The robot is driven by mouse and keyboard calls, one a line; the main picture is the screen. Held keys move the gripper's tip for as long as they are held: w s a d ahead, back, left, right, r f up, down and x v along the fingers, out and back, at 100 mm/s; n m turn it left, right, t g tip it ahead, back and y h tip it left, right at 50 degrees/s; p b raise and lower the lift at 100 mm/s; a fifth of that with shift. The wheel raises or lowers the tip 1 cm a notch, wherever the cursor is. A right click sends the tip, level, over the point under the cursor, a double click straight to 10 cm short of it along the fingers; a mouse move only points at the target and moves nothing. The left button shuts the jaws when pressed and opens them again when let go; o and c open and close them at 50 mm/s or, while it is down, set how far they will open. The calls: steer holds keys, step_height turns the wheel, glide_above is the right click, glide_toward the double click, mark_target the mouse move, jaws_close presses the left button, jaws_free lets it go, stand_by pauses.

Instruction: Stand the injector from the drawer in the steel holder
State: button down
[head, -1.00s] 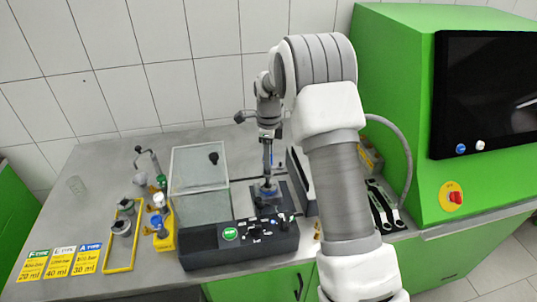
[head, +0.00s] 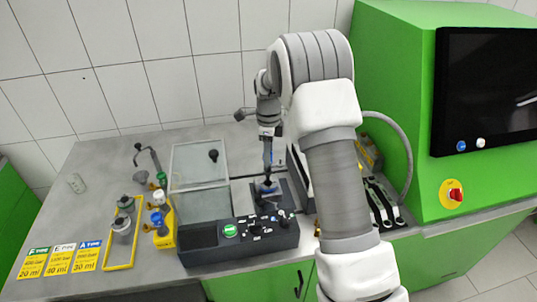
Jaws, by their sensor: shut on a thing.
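My gripper (head: 268,163) points down above the dark bench unit (head: 285,202), right of the glass box. It is shut on a thin dark piece (head: 268,180), likely the injector, held about upright. The piece's lower end is over or at a small grey and blue part on the unit. I cannot tell whether it touches. The steel holder cannot be told apart clearly here. The drawer is not clearly visible.
The glass box (head: 200,165) stands close left of my gripper. A black control panel (head: 240,240) lies in front. Yellow trays and small flasks (head: 122,230) are farther left. The green machine (head: 400,100) with a screen stands at right.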

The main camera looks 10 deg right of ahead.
steer(key=shift+f, duration=0.2)
stand_by(0.3)
steer(key=shift+f+b, duration=0.9)
steer(key=shift+f, duration=0.3)
steer(key=shift+f, duration=0.1)
steer(key=shift+f+b, duration=0.5)
steer(key=shift+f, duration=0.2)
steer(key=shift+f+b, duration=0.3)
steer(key=shift+f, duration=0.15)
stand_by(0.6)
steer(key=shift+c, duration=2.1)
jaws_free()
